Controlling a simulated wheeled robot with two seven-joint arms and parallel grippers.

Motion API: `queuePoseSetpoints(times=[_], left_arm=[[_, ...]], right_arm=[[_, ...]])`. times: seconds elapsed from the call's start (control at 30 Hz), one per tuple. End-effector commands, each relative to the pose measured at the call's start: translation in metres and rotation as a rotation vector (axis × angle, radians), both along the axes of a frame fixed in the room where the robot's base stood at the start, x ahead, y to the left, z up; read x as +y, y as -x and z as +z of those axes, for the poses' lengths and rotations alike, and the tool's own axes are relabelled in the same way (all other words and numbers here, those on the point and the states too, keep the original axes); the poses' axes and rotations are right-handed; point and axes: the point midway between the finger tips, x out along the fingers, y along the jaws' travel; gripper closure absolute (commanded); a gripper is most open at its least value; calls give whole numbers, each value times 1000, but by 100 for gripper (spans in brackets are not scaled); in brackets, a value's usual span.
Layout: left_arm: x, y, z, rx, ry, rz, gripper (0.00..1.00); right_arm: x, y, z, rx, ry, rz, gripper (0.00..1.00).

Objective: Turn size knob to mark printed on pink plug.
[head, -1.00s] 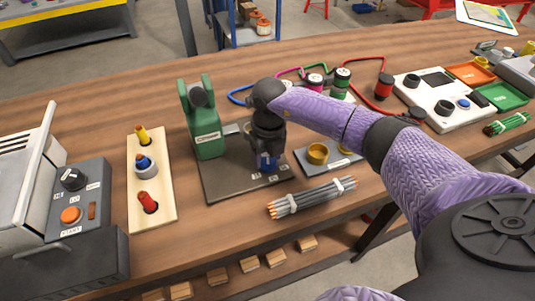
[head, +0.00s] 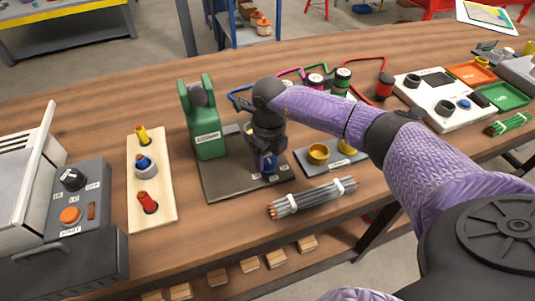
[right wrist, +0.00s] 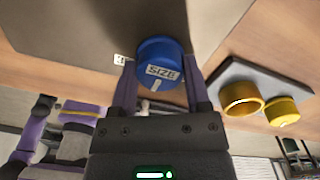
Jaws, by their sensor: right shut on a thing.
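The blue size knob (right wrist: 165,60) sits at the front of the dark base plate (head: 222,186) of a green machine (head: 205,125). In the right wrist view it bears a SIZE label and a white pointer line. It also shows in the head view (head: 267,163). My right gripper (right wrist: 158,85) is shut on this knob, one finger on each side. Small white labels lie near the knob, too small to read. The pink plug (head: 315,83) stands behind my right forearm, its mark not legible. My left gripper is not in view.
A bundle of grey rods (head: 312,196) lies just right of the base plate. A grey block with yellow cups (head: 319,153) stands behind it. A wooden board with coloured pegs (head: 151,203) and a switch box (head: 80,205) are at left.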

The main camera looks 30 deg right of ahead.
Motion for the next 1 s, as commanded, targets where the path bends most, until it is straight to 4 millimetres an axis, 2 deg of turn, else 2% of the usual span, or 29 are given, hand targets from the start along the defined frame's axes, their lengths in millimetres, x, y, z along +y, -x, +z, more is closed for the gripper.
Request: queuePoseSetpoints(times=[0.07,0.1,0.27,0.57,0.67,0.8,0.9,1.0], left_arm=[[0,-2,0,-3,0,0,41],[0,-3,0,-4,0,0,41],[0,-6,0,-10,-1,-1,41],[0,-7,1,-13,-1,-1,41],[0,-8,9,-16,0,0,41],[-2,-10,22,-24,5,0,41],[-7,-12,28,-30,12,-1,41],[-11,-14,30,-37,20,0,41]], right_arm=[[0,0,0,-2,0,-1,98],[0,0,0,-2,0,-1,37],[0,0,0,-1,0,-1,4],[0,0,4,-2,0,-1,4],[-1,-1,24,-5,1,-1,4],[-2,-1,63,-6,1,-1,4],[-2,-1,84,-5,1,0,4],[-2,-1,96,-3,0,0,4]])
